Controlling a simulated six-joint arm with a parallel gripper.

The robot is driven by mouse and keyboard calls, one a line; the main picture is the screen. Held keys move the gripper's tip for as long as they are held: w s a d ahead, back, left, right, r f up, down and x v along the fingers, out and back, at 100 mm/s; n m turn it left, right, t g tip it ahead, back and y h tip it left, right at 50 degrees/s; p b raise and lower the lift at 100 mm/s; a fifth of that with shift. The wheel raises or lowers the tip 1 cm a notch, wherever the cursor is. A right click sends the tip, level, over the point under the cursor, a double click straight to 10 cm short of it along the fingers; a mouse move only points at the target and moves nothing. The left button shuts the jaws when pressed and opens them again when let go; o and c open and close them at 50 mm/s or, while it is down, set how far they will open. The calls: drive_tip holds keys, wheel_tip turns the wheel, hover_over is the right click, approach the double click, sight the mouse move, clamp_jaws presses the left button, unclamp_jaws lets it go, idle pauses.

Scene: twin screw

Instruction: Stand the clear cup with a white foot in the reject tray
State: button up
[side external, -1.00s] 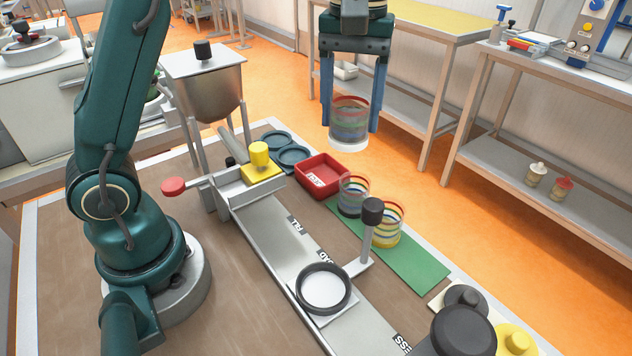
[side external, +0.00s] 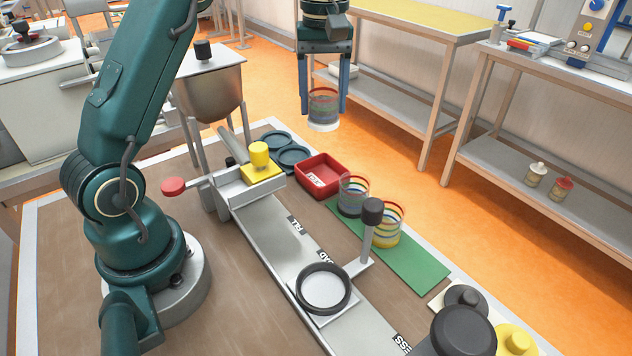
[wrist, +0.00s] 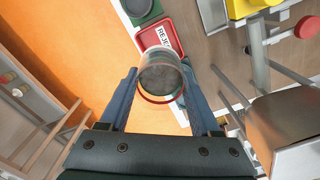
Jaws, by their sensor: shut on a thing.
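A clear cup with coloured bands and a white foot (side external: 323,108) is upright between the blue fingers of my gripper (side external: 322,100), which is shut on it. It hangs in the air above and behind the red reject tray (side external: 337,166) in the side view. In the wrist view the cup (wrist: 161,80) sits between the fingertips, and the red tray (wrist: 146,41) with its label shows just beyond it, partly hidden by the cup. The tray looks empty in the side view.
Two other clear banded cups, one with a dark foot (side external: 352,197) and one with a yellow foot (side external: 388,226), stand on the green mat (side external: 425,268). Round blue dishes (side external: 291,157) lie left of the tray. A metal hopper (side external: 208,90) and a black-topped post (side external: 371,215) stand nearby.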

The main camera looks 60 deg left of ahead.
drive_tip(key=shift+f, duration=4.45)
drive_tip(key=shift+f, duration=1.3)
drive_tip(key=shift+f, duration=0.3)
